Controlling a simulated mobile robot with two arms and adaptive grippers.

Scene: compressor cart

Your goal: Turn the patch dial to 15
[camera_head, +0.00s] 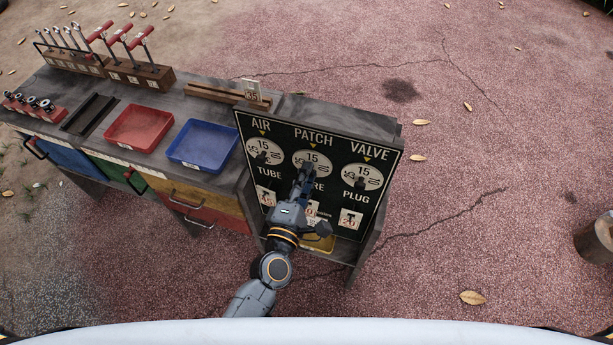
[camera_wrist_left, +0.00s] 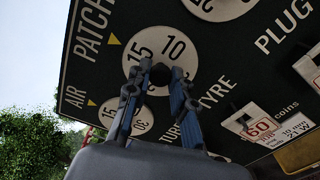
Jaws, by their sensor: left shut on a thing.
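The patch dial (camera_head: 323,159) is the middle white disc on the black panel (camera_head: 372,209), under the word PATCH. Its 15 sits at the top, below the small yellow marker. In the left wrist view the patch dial (camera_wrist_left: 176,44) shows 15 beside the yellow marker (camera_wrist_left: 113,40), with 10 to its right. My left gripper (camera_head: 306,169) reaches up to this dial and covers its lower part. In the left wrist view its fingers (camera_wrist_left: 160,76) are shut on the dark knob at the dial's middle. My right gripper is out of view.
The air dial (camera_head: 264,151) and valve dial (camera_head: 362,177) flank it, each with 15 at the top. Price tags hang below. A red tray (camera_head: 138,125), a blue tray (camera_head: 202,145) and tool racks stand on the cart's top.

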